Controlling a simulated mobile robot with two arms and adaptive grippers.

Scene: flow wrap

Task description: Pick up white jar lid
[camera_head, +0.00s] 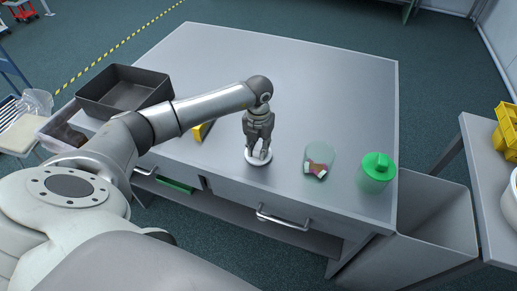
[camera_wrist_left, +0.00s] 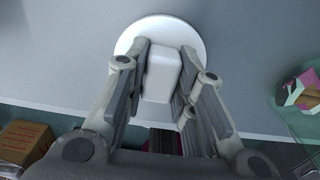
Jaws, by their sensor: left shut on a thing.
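The white jar lid (camera_head: 259,160) is at the front edge of the grey table, below my left gripper. In the left wrist view the lid (camera_wrist_left: 190,32) is a white disc with a raised block-shaped knob (camera_wrist_left: 162,75). My left gripper (camera_head: 259,150) points down, and its fingers are shut on the knob; it also shows in the left wrist view (camera_wrist_left: 160,72). I cannot tell whether the lid touches the table. My right gripper is not in view.
A clear jar (camera_head: 319,158) with colourful wrapped pieces stands right of the lid. A green lidded jar (camera_head: 376,173) stands farther right. A dark tray (camera_head: 123,78) and a yellow item (camera_head: 203,131) are at the left. The table's back (camera_head: 300,75) is clear.

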